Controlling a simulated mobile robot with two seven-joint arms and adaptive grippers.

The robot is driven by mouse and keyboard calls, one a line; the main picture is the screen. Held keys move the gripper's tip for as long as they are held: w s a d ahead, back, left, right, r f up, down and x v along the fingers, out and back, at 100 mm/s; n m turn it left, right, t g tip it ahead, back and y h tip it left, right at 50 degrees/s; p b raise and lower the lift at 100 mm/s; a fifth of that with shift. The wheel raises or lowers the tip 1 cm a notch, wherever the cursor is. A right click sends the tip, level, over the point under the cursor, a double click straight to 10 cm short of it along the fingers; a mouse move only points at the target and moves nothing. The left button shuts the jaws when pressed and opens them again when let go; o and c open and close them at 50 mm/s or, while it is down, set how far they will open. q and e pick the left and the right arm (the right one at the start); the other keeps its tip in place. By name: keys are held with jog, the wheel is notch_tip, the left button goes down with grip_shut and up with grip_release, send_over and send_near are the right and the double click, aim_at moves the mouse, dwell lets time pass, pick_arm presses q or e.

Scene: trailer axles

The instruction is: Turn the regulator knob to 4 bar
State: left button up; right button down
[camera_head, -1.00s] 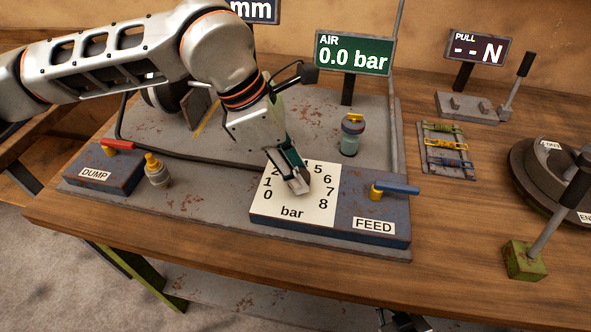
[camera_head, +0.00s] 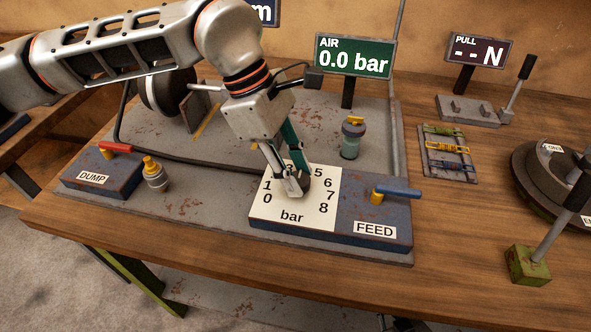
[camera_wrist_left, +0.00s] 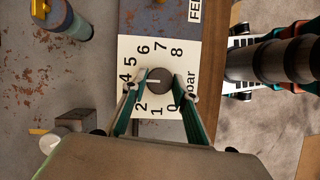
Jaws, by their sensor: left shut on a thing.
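The regulator knob (camera_wrist_left: 161,78) is a dark round knob at the middle of the white dial plate (camera_head: 275,211), marked 0 to 8 bar. In the left wrist view its white mark points left, about toward the 4; the exact reading is unclear. My left gripper (camera_head: 298,190) is over the dial, its fingers on both sides of the knob; it also shows in the left wrist view (camera_wrist_left: 157,84). In the head view the fingers partly hide the knob. The AIR display (camera_head: 354,56) reads 0.0 bar. Part of my right arm shows in the left wrist view; its jaws are unclear.
The FEED valve with a blue lever (camera_head: 398,191) is right of the dial. The DUMP valve with a red lever (camera_head: 116,147) is at the left. A small bottle (camera_head: 351,140) stands behind the dial and a yellow-topped one (camera_head: 155,175) to its left.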

pick_arm(q)
jog(key=shift+r, duration=0.1)
jog(key=o, duration=1.1)
jog(key=v, duration=1.2)
